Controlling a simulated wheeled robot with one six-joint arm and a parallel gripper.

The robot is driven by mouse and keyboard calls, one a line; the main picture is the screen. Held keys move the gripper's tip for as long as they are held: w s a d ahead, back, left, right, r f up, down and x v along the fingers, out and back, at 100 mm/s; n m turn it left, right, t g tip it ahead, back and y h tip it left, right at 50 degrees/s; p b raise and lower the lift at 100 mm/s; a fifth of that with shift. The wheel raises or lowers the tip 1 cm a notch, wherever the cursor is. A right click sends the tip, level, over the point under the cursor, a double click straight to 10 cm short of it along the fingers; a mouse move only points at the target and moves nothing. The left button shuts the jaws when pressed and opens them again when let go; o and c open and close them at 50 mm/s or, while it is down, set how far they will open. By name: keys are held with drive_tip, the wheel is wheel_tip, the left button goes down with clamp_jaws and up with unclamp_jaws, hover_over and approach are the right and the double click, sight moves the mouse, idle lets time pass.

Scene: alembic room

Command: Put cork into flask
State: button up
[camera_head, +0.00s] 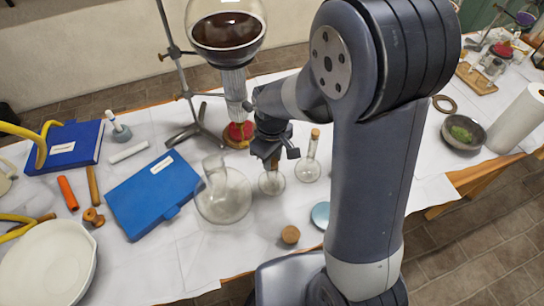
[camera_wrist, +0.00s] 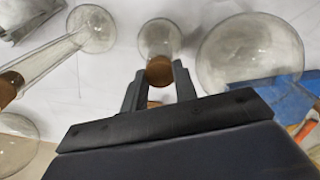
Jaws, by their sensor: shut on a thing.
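My gripper (camera_wrist: 159,76) is shut on a brown cork (camera_wrist: 159,71), which sits between its fingertips. In the head view my gripper (camera_head: 274,150) points down, partly hidden by my arm. A small clear flask (camera_head: 271,184) stands directly below it; the same flask (camera_wrist: 160,36) shows just beyond the cork in the wrist view. The cork is at or just over the flask's neck; I cannot tell whether it is inside. A second small flask (camera_head: 308,170) with a cork in its neck stands to the right. A loose cork (camera_head: 290,235) lies on the table nearer me.
A large round flask (camera_head: 224,196) stands close on the left, with a blue case (camera_head: 152,193) beyond it. A metal stand (camera_head: 186,75) holds a vessel of dark liquid (camera_head: 226,30) behind. A blue-grey dish (camera_head: 320,214) lies to the front right.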

idle(0.3)
drive_tip(key=o, duration=1)
drive_tip(key=shift+c, duration=0.2)
drive_tip(key=shift+o, duration=0.6)
drive_tip(key=shift+o, duration=1.4)
drive_tip(key=shift+r, duration=0.1)
drive_tip(key=shift+r+p, duration=2.7)
drive_tip(key=shift+r, duration=0.7)
drive_tip(key=shift+f, duration=0.2)
